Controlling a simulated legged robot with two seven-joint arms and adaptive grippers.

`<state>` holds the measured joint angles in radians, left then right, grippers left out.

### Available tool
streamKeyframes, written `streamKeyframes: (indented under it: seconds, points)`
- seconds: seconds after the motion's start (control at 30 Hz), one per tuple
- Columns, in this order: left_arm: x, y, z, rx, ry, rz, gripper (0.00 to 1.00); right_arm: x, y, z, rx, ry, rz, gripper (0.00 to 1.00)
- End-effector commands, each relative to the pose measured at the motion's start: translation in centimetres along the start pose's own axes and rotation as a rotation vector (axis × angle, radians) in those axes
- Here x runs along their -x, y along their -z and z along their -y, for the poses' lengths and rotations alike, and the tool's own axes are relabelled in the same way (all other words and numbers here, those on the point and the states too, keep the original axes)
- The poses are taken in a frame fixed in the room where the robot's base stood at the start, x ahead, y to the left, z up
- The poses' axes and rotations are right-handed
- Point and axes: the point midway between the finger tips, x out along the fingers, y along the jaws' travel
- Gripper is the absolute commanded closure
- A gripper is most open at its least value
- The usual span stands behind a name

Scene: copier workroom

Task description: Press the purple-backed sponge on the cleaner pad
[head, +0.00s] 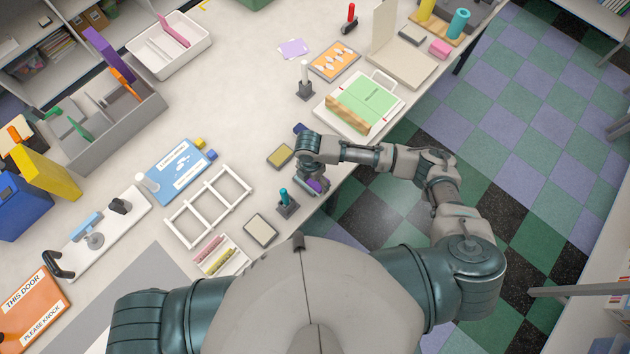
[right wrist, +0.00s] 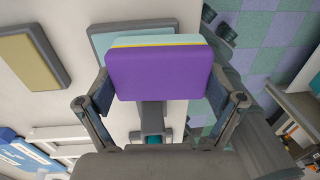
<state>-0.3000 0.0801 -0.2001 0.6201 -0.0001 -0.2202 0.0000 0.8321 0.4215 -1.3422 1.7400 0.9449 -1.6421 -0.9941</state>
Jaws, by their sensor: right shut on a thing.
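The purple-backed sponge (right wrist: 160,75) is between the fingers of my right gripper (right wrist: 160,103), purple face toward the wrist camera, with a thin yellow layer and a pale far side. In the head view the right gripper (head: 312,182) hangs over the table's right edge, and a bit of the purple sponge (head: 315,186) shows. A pale pad in a grey-blue frame (right wrist: 96,42), likely the cleaner pad, is partly hidden behind the sponge in the wrist view. Whether the sponge touches it, I cannot tell. My left gripper is out of view.
A yellowish pad (head: 281,156) lies left of the gripper. A teal-handled stamp (head: 285,200) stands just below it, and a beige pad (head: 261,230) lies lower left. A white frame (head: 208,207) lies further left. The table edge drops to the floor on the right.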

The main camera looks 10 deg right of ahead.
Motion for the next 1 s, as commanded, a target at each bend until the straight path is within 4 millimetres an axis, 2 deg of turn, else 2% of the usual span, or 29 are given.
streamKeyframes:
  seconds: [0.03, 0.2, 0.4, 0.6, 1.0]
  points:
    - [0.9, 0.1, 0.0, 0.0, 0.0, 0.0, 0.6, 0.9, 0.0, 0.0, 0.0, -0.002, 0.0, 0.35]
    - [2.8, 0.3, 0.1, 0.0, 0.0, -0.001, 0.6, 2.8, 0.0, 0.1, 0.0, -0.004, 0.001, 0.35]
    - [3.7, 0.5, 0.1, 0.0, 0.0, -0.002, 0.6, 4.8, 0.0, 0.3, 0.0, -0.006, 0.0, 0.35]
    - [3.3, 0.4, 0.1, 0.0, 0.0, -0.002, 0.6, 6.4, 0.0, 0.4, -0.001, -0.005, 0.001, 0.35]
    - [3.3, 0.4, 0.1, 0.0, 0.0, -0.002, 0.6, 6.7, 0.0, 0.4, 0.0, -0.005, 0.0, 0.35]
